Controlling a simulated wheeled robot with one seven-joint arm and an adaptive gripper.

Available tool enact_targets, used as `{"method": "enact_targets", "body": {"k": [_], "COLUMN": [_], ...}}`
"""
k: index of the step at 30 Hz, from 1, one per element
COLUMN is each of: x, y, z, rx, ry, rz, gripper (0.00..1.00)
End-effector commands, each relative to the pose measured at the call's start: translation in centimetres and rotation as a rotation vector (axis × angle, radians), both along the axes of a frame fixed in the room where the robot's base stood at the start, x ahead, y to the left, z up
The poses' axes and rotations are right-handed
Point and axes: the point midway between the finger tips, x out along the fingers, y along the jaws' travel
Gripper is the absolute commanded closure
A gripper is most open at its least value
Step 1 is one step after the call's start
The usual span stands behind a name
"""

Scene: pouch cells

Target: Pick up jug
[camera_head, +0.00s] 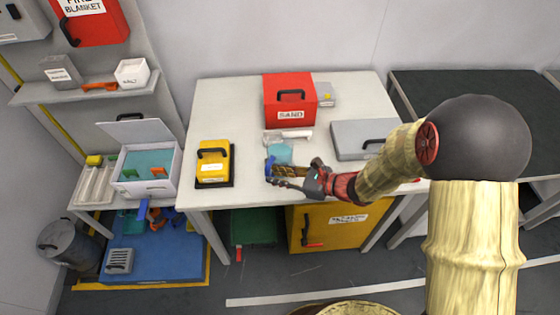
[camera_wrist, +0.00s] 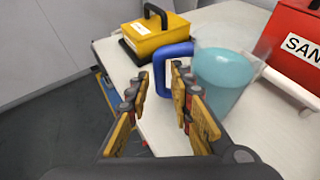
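The jug is a clear vessel with light blue contents and a blue handle. In the head view the jug (camera_head: 280,153) stands on the white table, partly hidden behind my gripper. In the wrist view the jug (camera_wrist: 222,75) is right of centre, with its blue handle (camera_wrist: 172,56) towards the left. My gripper (camera_head: 271,172) is at the near side of the jug. In the wrist view my gripper (camera_wrist: 158,80) is open, with its fingers apart and the handle just beyond the tips. I cannot tell whether the right finger touches the handle.
A yellow case (camera_head: 213,160) with a black handle stands left of the jug. A red SAND box (camera_head: 290,103) stands behind it, with a white object (camera_head: 288,136) in front of that box. A grey case (camera_head: 352,140) is to the right. The table's front edge (camera_head: 240,201) is close.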

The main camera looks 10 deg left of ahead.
Motion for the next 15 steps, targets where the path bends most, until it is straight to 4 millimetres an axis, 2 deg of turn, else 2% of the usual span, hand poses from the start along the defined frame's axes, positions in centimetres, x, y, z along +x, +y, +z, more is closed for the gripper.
{"method": "enact_targets", "body": {"k": [1,6,15], "x": [0.2,0.8,1.1], "y": [0.8,2.7,3.3], "z": [-0.8,-1.5,-1.6], "rx": [-0.001,0.001,0.000], "ry": [0.001,-0.001,-0.001], "rz": [0.003,0.004,0.000], "gripper": [0.78,0.78,0.78]}}
